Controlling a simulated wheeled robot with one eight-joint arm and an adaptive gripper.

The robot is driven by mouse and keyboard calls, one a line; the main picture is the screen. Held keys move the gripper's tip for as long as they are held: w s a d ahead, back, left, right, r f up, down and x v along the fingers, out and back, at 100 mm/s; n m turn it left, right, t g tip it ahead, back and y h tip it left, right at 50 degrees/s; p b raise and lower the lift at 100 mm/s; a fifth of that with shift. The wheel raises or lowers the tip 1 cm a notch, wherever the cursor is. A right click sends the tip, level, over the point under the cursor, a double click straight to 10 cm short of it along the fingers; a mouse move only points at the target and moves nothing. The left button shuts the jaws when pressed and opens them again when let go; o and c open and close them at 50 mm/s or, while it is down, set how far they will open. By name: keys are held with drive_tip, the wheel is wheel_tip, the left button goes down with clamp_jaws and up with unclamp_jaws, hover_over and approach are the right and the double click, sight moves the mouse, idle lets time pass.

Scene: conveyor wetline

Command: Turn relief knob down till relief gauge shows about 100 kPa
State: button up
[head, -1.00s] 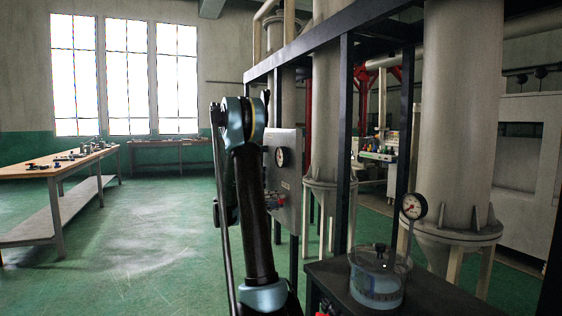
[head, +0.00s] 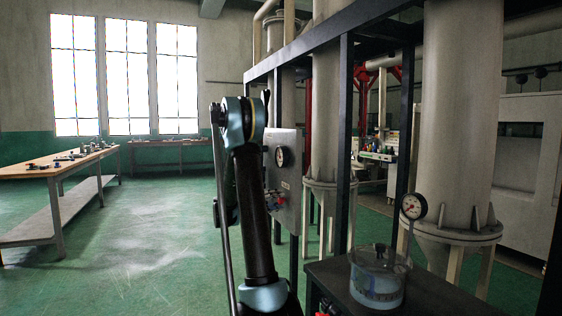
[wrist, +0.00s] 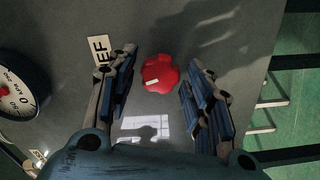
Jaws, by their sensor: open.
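In the wrist view a red lobed knob (wrist: 160,74) with a pale mark sits on a grey panel. My gripper (wrist: 162,82) is open, with one finger on each side of the knob and a gap to both. A label (wrist: 102,50) reading "EF", partly hidden by the left finger, is beside it. A round dial gauge (wrist: 18,92) is cut off at the left edge. In the head view the grey panel box (head: 287,195) carries a dial gauge (head: 282,157) and small red parts low down.
Dark frame posts (head: 344,150) and large tanks are behind. A wooden table (head: 60,167) is at the left. Green floor between is clear.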

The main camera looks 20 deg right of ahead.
drive_tip(key=a, duration=0.6)
idle(0.5)
drive_tip(key=shift+s, duration=0.1)
